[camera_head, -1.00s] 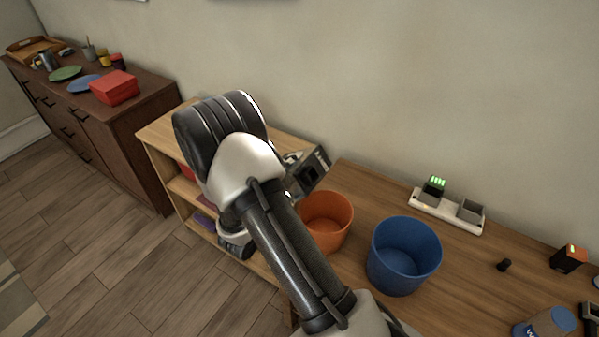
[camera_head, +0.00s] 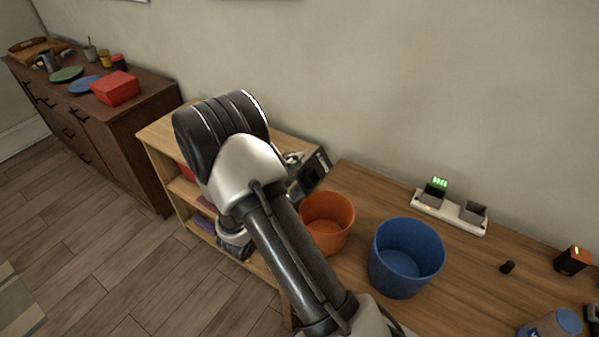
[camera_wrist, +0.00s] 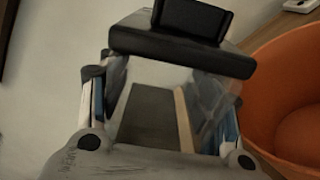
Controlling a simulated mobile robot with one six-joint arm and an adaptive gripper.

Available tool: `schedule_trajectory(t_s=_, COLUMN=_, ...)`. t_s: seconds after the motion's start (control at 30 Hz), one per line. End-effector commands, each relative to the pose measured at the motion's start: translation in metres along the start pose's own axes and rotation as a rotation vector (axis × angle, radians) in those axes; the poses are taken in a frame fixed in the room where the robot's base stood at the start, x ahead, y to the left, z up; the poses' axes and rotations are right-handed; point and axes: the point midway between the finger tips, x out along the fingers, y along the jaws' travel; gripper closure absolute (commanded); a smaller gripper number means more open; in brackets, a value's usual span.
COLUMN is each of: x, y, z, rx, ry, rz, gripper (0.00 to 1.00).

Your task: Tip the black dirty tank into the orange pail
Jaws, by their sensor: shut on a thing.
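My gripper (camera_wrist: 160,105) is shut on the black dirty tank, its fingers on either side of it in the wrist view. The tank (camera_wrist: 182,45) shows a black top part and clear, smudged walls. In the head view a dark boxy part of the tank (camera_head: 316,168) shows just past my arm, tilted, at the left back of the orange pail. The orange pail (camera_head: 328,217) stands upright on the wooden table, partly hidden by my arm. It also shows at the right of the wrist view (camera_wrist: 290,105), beside the tank. The pail's inside is only partly visible.
A blue bucket (camera_head: 407,257) stands close to the right of the orange pail. A wooden shelf (camera_head: 160,150) is at left.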

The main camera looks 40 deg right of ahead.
Motion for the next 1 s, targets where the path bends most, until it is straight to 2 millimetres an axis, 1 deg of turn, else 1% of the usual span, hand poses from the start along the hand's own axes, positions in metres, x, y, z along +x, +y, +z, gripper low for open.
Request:
schedule_trajectory(t_s=0.3, x=0.0000, y=-0.0001, z=-0.0034, rx=0.067, ry=-0.001, rz=0.001, gripper=0.74)
schedule_trajectory(t_s=0.67, x=0.0000, y=0.0007, z=-0.0030, rx=0.071, ry=-0.001, rz=0.001, gripper=0.74)
schedule_trajectory(t_s=0.87, x=-0.0001, y=0.0008, z=-0.0057, rx=0.137, ry=-0.001, rz=0.001, gripper=0.74)
schedule_trajectory(t_s=1.0, x=-0.0001, y=0.0008, z=-0.0057, rx=0.141, ry=-0.001, rz=0.001, gripper=0.74)
